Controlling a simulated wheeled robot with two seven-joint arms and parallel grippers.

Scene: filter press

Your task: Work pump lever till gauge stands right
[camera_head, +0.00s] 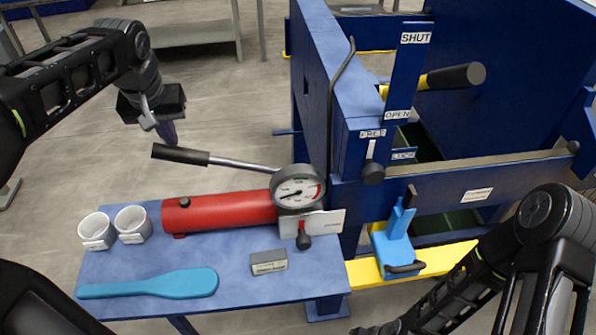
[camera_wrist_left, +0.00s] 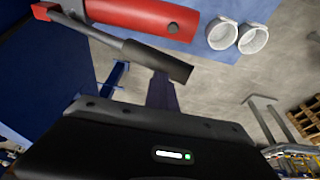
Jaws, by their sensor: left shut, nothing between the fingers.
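The pump lever (camera_head: 235,163) has a black grip (camera_head: 180,154) and reaches left from the red pump (camera_head: 220,210) on the blue bench. In the left wrist view the grip (camera_wrist_left: 158,62) shows just beyond my fingers. The round gauge (camera_head: 298,187) sits at the pump's right end; its needle points to the lower left, with a green mark at the top and red at the right. My left gripper (camera_head: 168,132) is shut and empty, just above the grip; I cannot tell whether they touch. My right arm shows at the lower right; its fingers are cut off or hidden.
Two white cups (camera_head: 97,231) stand left of the pump. A teal paddle (camera_head: 150,284) and a grey block (camera_head: 268,262) lie on the bench (camera_head: 225,295). The blue press frame (camera_head: 350,90) rises at the right. A blue handled tool (camera_head: 394,240) rests on the yellow bar.

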